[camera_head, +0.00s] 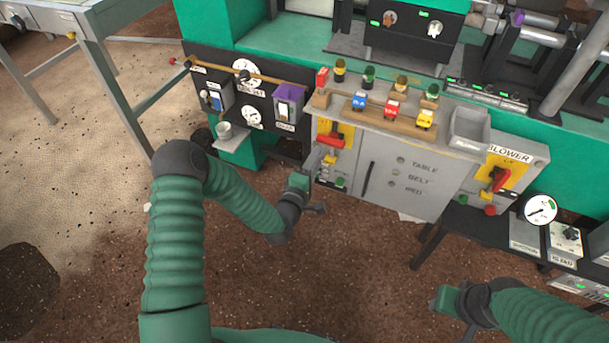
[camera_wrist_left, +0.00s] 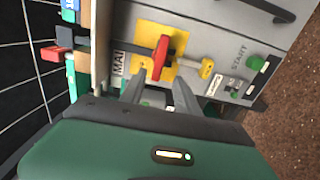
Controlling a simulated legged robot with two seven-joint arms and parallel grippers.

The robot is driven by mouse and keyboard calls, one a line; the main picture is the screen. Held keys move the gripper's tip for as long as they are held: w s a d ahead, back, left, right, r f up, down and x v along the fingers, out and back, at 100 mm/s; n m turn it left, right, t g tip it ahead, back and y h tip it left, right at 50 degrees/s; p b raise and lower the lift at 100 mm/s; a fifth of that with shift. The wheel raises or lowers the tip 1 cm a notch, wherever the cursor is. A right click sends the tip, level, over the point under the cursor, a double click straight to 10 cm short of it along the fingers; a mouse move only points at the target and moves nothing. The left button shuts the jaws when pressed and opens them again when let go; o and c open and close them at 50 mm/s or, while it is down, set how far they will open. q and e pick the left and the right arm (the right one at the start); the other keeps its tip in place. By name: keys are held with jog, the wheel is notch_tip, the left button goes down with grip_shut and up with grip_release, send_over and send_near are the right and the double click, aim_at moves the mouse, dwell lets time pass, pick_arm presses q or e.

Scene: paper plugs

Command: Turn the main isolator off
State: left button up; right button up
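The main isolator is a red handle (camera_head: 331,141) on a yellow plate (camera_head: 346,131), at the left end of the grey control panel. In the left wrist view the red handle (camera_wrist_left: 160,57) lies across the yellow plate (camera_wrist_left: 180,37), beside a partly hidden label reading "MAI". My left gripper (camera_head: 316,160) is just below the handle in the head view. In the left wrist view its two fingers (camera_wrist_left: 159,90) are apart, pointing at the plate, with nothing seen between them. My right gripper (camera_head: 447,299) is low at the right, away from the panel; its fingers are unclear.
A yellow tag (camera_wrist_left: 206,68) and a green start button (camera_wrist_left: 255,63) sit close to the handle. A second red handle (camera_head: 498,181) is on the blower panel. Toy trucks (camera_head: 391,109) stand on a wooden rack above. A purple-topped box (camera_head: 288,103) is to the left.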

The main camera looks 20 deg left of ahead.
pick_arm(q)
jog(key=s+p, duration=0.1)
jog(key=s, duration=0.8)
jog(key=shift+s+a, duration=0.25)
jog(key=shift+s, duration=0.05)
jog(key=shift+f, duration=0.1)
notch_tip(320, 180, down, 3)
jog(key=s+d+m+g+h, duration=0.25)
jog(key=m+g, duration=0.45)
jog(key=m, duration=0.4)
jog(key=s+r+m+g+y, duration=0.2)
jog(key=s+r+m+g, duration=0.2)
jog(key=s, duration=0.5)
jog(key=s+r+m+g+y, duration=0.1)
jog(key=s+r+m+g, duration=0.25)
jog(key=s, duration=0.45)
notch_tip(320, 180, up, 23)
jog(key=p, duration=2.4)
jog(key=shift+a+n+g+p, duration=0.35)
jog(key=shift+a+g, duration=0.1)
